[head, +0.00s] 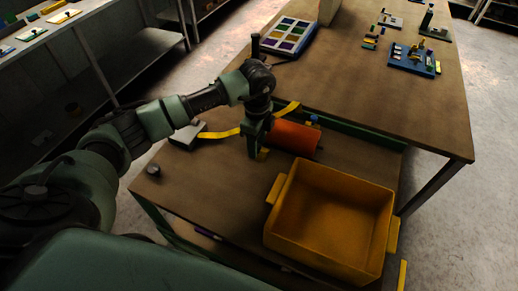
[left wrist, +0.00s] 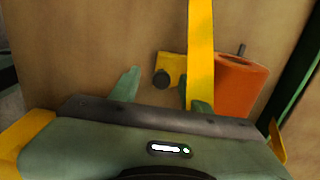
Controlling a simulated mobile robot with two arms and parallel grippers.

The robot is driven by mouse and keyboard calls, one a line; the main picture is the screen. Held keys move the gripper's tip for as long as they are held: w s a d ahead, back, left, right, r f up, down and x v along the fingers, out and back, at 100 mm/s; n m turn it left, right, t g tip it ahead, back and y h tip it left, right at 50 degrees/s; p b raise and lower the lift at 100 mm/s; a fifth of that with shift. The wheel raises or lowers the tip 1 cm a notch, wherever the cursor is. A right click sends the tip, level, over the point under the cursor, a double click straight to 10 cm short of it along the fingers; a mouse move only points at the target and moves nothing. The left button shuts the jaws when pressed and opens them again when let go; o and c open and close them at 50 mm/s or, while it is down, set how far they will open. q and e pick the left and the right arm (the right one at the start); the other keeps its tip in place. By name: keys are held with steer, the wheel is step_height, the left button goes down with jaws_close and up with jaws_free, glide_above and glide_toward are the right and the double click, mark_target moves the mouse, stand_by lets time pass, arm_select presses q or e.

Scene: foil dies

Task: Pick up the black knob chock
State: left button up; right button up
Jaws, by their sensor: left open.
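The black knob chock shows in the left wrist view as a yellow block (left wrist: 176,64) with a round black knob (left wrist: 161,79), lying on the brown surface. My left gripper (left wrist: 163,95) is open, and the knob appears between its two green fingers, a little beyond them. In the head view my left gripper (head: 257,150) points down over the cart top, beside the orange roll (head: 293,139). A bit of yellow (head: 263,155) shows at its fingertips; most of the chock is hidden there. I cannot tell whether the fingers touch it. My right gripper is not in view.
A yellow strip (left wrist: 201,45) runs close beside the chock, by the orange roll (left wrist: 238,82). A yellow bin (head: 330,217) stands in front on the cart. A grey block (head: 187,137) and a small dark knob (head: 153,169) are at left. A large table (head: 380,100) adjoins behind.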

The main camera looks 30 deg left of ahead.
arm_select(q)
step_height(320, 180, down, 2)
steer(key=shift+w+f, duration=0.1)
steer(key=shift+w, duration=0.05)
steer(key=shift+c, duration=0.4)
jaws_close()
